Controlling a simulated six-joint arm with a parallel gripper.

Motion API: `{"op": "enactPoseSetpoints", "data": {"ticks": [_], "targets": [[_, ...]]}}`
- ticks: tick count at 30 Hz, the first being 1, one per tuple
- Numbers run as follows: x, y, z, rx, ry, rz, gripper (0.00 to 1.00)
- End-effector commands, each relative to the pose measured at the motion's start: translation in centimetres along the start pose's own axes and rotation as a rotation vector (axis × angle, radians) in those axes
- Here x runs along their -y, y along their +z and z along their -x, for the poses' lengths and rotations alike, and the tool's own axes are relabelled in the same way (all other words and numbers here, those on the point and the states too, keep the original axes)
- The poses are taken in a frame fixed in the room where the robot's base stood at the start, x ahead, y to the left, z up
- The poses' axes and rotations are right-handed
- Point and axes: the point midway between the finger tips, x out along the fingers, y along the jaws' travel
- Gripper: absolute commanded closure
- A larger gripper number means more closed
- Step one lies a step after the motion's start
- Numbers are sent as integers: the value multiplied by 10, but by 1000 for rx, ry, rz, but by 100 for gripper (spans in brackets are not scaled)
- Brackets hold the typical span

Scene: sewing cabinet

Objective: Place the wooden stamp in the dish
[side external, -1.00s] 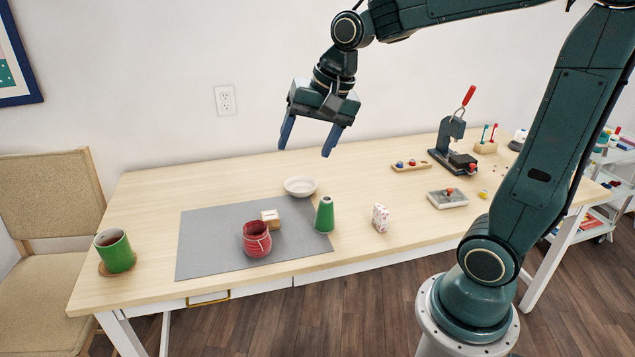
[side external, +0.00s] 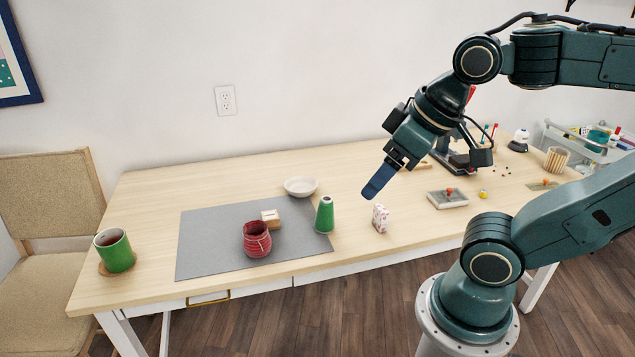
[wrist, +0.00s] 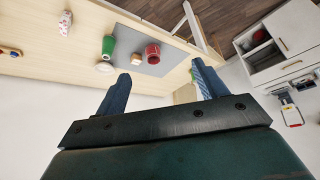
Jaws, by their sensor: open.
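The wooden stamp (side external: 270,218), a small light block with a pale top, sits on the grey mat (side external: 205,245), just behind the red cup (side external: 257,240). It also shows in the wrist view (wrist: 137,60). The dish (side external: 300,187), a shallow white bowl, stands at the mat's back edge, behind and right of the stamp; it shows small in the wrist view (wrist: 104,67). My gripper (side external: 374,190) is open and empty, above the table, right of the dish and the stamp. Its blue fingers stand apart in the wrist view (wrist: 160,69).
A green cone (side external: 324,215) stands at the mat's right edge, near the dish. A patterned small box (side external: 380,218) is below my gripper. A green mug (side external: 115,251) is at far left. A press and a grey tray (side external: 447,199) are to the right. The left back tabletop is clear.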

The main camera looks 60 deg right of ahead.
Motion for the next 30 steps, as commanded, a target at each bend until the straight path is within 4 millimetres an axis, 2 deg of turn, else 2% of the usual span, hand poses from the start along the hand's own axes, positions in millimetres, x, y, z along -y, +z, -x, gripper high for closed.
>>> {"op": "enactPoseSetpoints", "data": {"ticks": [11, 17, 23, 30], "targets": [[0, -2, 0, 1, 0, -1, 29], [-1, -14, -2, 13, -1, 23, 29], [-4, -44, -11, 40, -8, 87, 29], [-15, -89, -32, 77, -29, 187, 29]]}}
